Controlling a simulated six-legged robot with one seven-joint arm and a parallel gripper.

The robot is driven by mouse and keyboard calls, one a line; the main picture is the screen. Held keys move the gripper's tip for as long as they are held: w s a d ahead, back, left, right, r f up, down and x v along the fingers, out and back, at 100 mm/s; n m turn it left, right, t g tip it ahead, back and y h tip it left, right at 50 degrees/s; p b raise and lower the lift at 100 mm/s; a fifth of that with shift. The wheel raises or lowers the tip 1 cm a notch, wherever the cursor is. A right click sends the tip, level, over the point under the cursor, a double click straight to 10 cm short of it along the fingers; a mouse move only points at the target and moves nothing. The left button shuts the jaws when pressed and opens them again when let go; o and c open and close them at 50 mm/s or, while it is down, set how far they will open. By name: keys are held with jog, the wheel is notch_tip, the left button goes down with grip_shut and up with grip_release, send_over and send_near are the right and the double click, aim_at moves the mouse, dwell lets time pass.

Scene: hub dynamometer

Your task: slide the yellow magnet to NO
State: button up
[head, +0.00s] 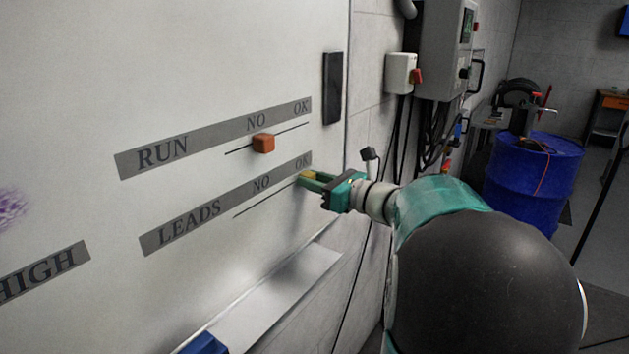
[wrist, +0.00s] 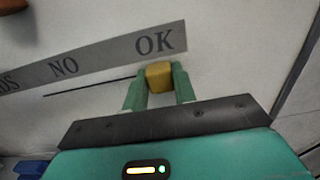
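The yellow magnet (head: 306,176) sits on the whiteboard at the right end of the thin black line under the LEADS strip (head: 225,205), just below OK. In the wrist view the yellow magnet (wrist: 159,76) is between the two green fingers of my gripper (wrist: 159,90), with a finger against each side and no gap showing. In the head view my gripper (head: 313,180) reaches the board from the right, and its fingers partly hide the magnet. The NO mark (head: 262,184) lies to the left along the same strip; it also shows in the wrist view (wrist: 64,67).
An orange magnet (head: 263,143) sits on the RUN line above, under NO. A black bar (head: 333,88) is fixed near the board's right edge. A pale ledge (head: 275,295) runs below, with a blue object (head: 205,344) on it. The LEADS line left of the magnet is clear.

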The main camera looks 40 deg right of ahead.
aim_at(260, 200)
grip_shut()
jog(key=s+a, duration=0.1)
jog(key=a, duration=0.3)
jog(key=s+a, duration=0.1)
jog(key=a, duration=0.3)
jog(key=s+a, duration=0.2)
jog(key=a, duration=0.2)
jog(key=shift+s+a, duration=0.1)
jog(key=o, duration=0.6)
grip_release()
jog(key=shift+s+a, duration=0.1)
jog(key=shift+a, duration=0.05)
jog(key=shift+s+d, duration=0.35)
jog(key=shift+d, duration=0.05)
jog(key=v, duration=1.3)
